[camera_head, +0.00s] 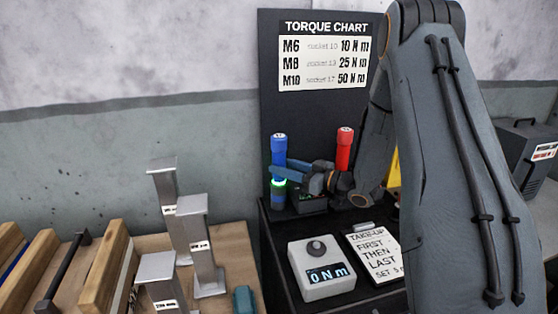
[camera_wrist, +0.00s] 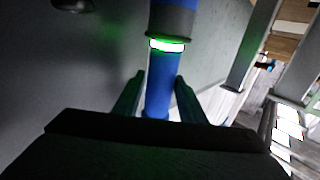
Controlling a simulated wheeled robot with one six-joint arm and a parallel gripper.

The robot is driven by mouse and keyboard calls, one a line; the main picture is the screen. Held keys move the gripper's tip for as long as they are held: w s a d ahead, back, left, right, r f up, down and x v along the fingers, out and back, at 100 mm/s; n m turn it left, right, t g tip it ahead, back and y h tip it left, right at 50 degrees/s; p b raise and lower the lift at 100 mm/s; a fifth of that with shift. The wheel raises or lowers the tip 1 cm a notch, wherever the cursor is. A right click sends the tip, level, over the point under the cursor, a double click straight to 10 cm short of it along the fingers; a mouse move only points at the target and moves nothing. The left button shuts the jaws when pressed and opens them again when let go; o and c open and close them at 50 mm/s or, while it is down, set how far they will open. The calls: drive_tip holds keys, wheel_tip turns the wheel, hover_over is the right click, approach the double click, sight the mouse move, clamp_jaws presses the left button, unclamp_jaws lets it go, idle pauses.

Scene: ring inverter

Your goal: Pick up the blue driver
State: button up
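The blue driver (camera_head: 279,150) stands upright at the left of the black stand, with a lit green ring low on its body. In the wrist view the blue driver (camera_wrist: 158,92) runs between the two fingers, with its glowing ring just above the fingertips. My gripper (camera_head: 281,171) reaches in from the right at the driver's lower half. In the wrist view my gripper (camera_wrist: 161,78) looks open, one finger on each side, with only narrow gaps to the driver. Contact is hard to judge.
A red driver (camera_head: 344,148) stands close to the right, beside my wrist. A torque readout box (camera_head: 320,270) and a take-up card (camera_head: 373,255) lie in front. Metal posts (camera_head: 205,250) stand on the wooden bench at left. The torque chart panel (camera_head: 323,60) rises behind.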

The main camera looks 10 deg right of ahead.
drive_tip(key=p+x, duration=0.2)
drive_tip(key=x, duration=0.2)
drive_tip(key=shift+a, duration=0.25)
drive_tip(key=shift+w+a+p, duration=0.3)
drive_tip(key=shift+w, duration=0.15)
clamp_jaws()
drive_tip(key=shift+r, duration=0.1)
